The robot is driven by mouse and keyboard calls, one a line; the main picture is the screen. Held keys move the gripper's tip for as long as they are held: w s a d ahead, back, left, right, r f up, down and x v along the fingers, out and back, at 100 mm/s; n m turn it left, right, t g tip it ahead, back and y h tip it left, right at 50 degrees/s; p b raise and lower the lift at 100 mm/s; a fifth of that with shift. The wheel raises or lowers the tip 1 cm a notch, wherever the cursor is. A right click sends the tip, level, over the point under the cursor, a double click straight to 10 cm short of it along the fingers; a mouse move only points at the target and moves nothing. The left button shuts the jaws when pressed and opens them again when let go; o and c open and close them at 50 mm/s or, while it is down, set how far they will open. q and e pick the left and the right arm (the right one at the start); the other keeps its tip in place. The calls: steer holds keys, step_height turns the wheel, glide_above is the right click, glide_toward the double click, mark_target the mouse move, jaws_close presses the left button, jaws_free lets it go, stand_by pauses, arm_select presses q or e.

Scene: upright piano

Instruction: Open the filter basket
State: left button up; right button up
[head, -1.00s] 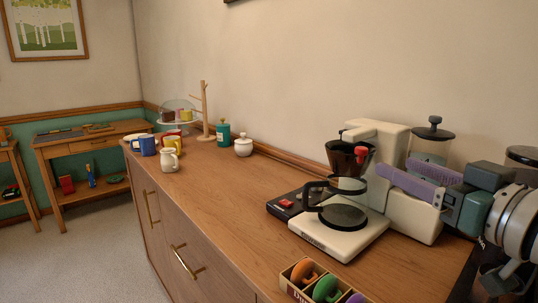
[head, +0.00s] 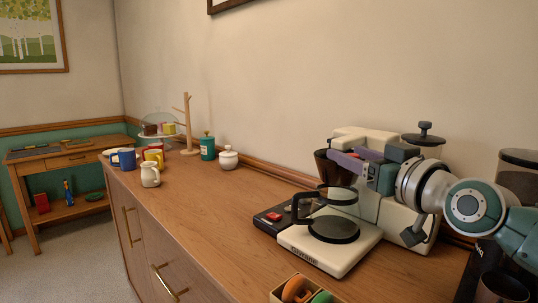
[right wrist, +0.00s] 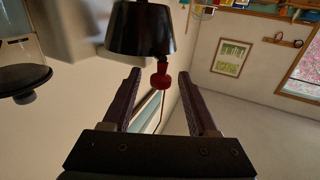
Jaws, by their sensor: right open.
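The dark filter basket (head: 331,169) sits in the cream coffee maker (head: 340,253), above the glass carafe (head: 334,216). In the head view my right gripper (head: 344,156) overlaps the basket's upper part and hides much of it. In the right wrist view the basket (right wrist: 141,30) is a black cup shape, and a red knob (right wrist: 161,77) sticks out from it. The open purple fingers of my right gripper (right wrist: 159,74) stand on either side of the knob, with visible gaps. My left gripper is not in view.
A lidded grinder (head: 424,137) stands behind my right arm, close to the coffee maker. A box of coloured round pieces (head: 297,290) is at the counter's front edge. Mugs, a white jar (head: 228,159) and a mug tree (head: 187,125) stand farther left. The middle counter (head: 205,205) is clear.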

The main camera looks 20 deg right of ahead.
steer(key=shift+w, duration=0.1)
jaws_close()
stand_by(0.4)
stand_by(1.0)
